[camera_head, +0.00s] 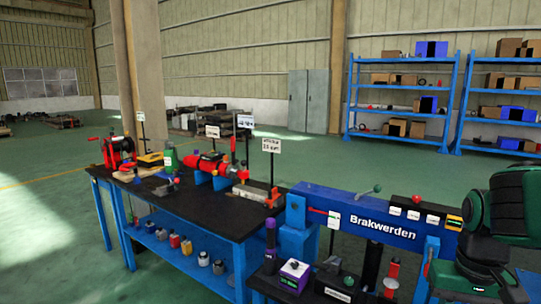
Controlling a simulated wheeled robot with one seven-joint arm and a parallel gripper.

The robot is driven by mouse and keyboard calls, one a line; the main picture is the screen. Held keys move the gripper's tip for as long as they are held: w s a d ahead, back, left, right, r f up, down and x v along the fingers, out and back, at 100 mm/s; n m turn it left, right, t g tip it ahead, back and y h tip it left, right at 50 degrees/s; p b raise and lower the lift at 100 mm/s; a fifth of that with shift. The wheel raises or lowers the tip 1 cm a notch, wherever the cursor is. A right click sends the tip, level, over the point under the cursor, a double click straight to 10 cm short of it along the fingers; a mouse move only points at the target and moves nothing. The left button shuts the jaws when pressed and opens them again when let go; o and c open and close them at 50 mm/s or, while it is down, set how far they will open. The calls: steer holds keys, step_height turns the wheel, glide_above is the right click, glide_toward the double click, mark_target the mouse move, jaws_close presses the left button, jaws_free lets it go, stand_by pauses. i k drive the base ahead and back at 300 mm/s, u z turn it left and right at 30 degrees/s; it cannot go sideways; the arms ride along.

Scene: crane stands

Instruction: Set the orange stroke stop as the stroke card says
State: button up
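The stroke card (271,145) is a white sign on a thin dark post at the right end of the black-topped bench. It seems to read "stroke" with a value in cm below, perhaps 2.5, but the print is too small to be sure. Below it, an orange part (272,197), which looks like the stroke stop, sits at the right end of a pale metal block (250,193). Any scale there cannot be read. My green and black arm is at the right edge, well apart from the stop. My gripper's fingers do not show.
The bench (190,210) also bears a red winch (118,150) and a red cylinder unit (205,163). Open green floor lies behind.

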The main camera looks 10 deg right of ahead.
mark_target(274, 194)
steer(key=z, duration=0.15)
steer(key=k, duration=0.4)
steer(key=u, duration=0.85)
steer(key=i, duration=1.35)
steer(key=z, duration=0.45)
